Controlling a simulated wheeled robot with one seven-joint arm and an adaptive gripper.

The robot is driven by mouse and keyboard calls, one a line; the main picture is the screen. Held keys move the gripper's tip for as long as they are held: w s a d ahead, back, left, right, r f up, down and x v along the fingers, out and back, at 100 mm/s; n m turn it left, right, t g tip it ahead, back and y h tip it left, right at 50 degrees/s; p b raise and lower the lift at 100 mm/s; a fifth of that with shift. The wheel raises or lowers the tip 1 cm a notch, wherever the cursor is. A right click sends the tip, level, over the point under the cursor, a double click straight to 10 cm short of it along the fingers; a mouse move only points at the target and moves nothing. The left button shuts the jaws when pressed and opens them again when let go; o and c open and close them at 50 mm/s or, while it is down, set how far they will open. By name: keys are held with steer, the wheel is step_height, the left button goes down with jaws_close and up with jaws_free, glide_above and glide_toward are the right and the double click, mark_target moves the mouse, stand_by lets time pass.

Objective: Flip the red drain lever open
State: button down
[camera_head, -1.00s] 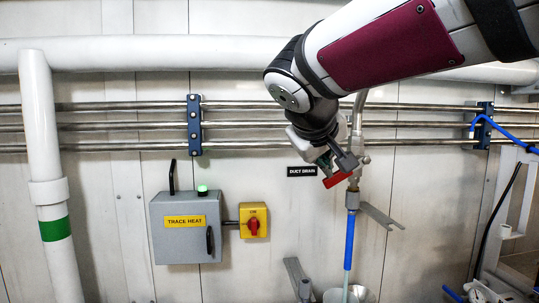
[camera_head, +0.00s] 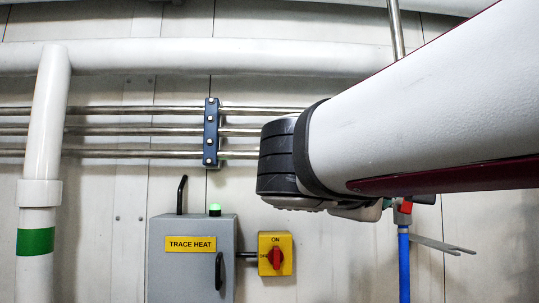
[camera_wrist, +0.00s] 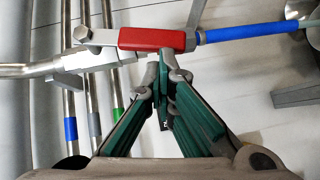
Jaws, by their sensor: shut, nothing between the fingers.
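The red drain lever (camera_wrist: 152,39) shows near the top of the wrist view, lying roughly in line with the blue hose (camera_wrist: 248,32). Its left end meets a metal nut and valve fitting (camera_wrist: 84,36). My gripper (camera_wrist: 163,70) is shut and empty, its green-lined fingers together just below the lever's middle; whether the tips touch it I cannot tell. In the head view, a small red part of the lever (camera_head: 404,207) shows just above the blue hose (camera_head: 404,262). My arm hides the gripper and most of the valve there.
A grey trace heat box (camera_head: 190,270) and a yellow switch (camera_head: 275,253) are on the wall at lower left. Steel pipes (camera_head: 120,131) run along the wall behind my arm. A grey metal bracket (camera_head: 440,243) sticks out right of the hose.

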steer(key=shift+d+f+n+t+h+b, duration=0.4)
steer(key=shift+d+f+b, duration=0.35)
steer(key=shift+b, duration=0.85)
steer(key=shift+d, duration=0.15)
